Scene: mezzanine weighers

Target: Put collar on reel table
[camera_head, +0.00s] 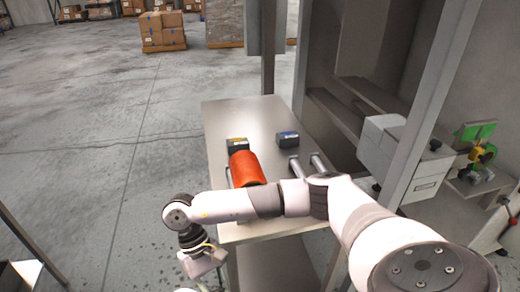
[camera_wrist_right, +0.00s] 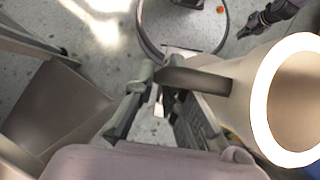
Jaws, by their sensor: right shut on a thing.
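My right gripper (camera_wrist_right: 160,78) has its fingers shut on the dark bar (camera_wrist_right: 200,82) that juts from a pale, hollow tube with a bright round rim, which I take as the collar (camera_wrist_right: 286,150). The tube hangs beside the fingers at the right of the wrist view, its open end facing the camera. In the head view my right arm crosses in front of the reel table (camera_head: 265,112), and its wrist is bent down past the table's near left edge. The grip is too small to make out there. My left gripper (camera_wrist_right: 265,18) shows dark in the wrist view's top right; its opening is unclear.
A grey post (camera_head: 430,95) and a pale machine box (camera_head: 405,155) stand right of the table.

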